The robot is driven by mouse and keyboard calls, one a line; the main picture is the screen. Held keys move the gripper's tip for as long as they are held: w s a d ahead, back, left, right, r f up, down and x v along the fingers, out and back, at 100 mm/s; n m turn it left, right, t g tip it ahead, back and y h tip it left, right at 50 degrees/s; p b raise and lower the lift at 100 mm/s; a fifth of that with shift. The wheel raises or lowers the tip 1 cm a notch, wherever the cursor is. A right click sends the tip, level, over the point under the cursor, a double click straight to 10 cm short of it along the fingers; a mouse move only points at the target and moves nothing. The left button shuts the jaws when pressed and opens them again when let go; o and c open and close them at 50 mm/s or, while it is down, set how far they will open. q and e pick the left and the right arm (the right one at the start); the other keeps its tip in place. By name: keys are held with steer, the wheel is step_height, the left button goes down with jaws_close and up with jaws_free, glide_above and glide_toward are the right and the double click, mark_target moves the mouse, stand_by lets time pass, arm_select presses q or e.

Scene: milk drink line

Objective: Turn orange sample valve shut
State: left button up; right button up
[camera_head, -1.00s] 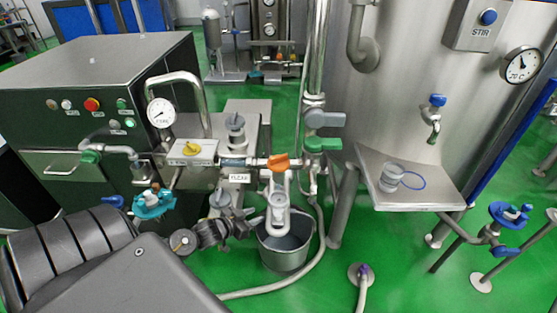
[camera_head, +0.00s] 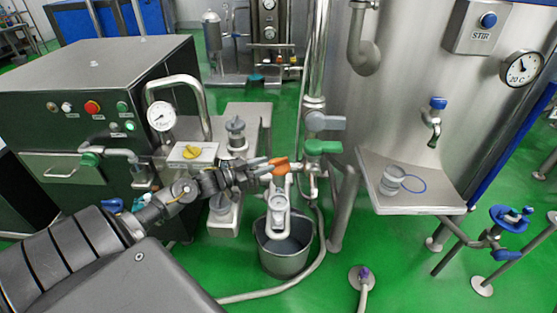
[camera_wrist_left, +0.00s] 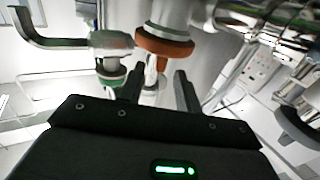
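The orange sample valve handle (camera_head: 281,166) sits on the pipe above a small sampling spout (camera_head: 279,205). In the left wrist view the orange handle (camera_wrist_left: 164,47) is just beyond my fingertips. My left gripper (camera_head: 262,170) reaches in from the left, with its fingers pointing at the handle. In the left wrist view the left gripper's fingers (camera_wrist_left: 160,88) are spread apart, with a gap between them and nothing clearly held. Whether a finger touches the handle I cannot tell. My right gripper is not in view.
A grey bucket (camera_head: 284,247) stands under the spout. A green handle (camera_head: 322,147) and a grey handle (camera_head: 325,121) are close by on the right. A yellow knob (camera_head: 192,152) is on a box behind my left arm. A steel shelf (camera_head: 432,201) holds a small glass (camera_head: 392,180).

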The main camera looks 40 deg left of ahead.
mark_target(279, 160)
arm_select(q)
steer(key=x, duration=0.6)
steer(key=shift+c, duration=0.2)
jaws_close()
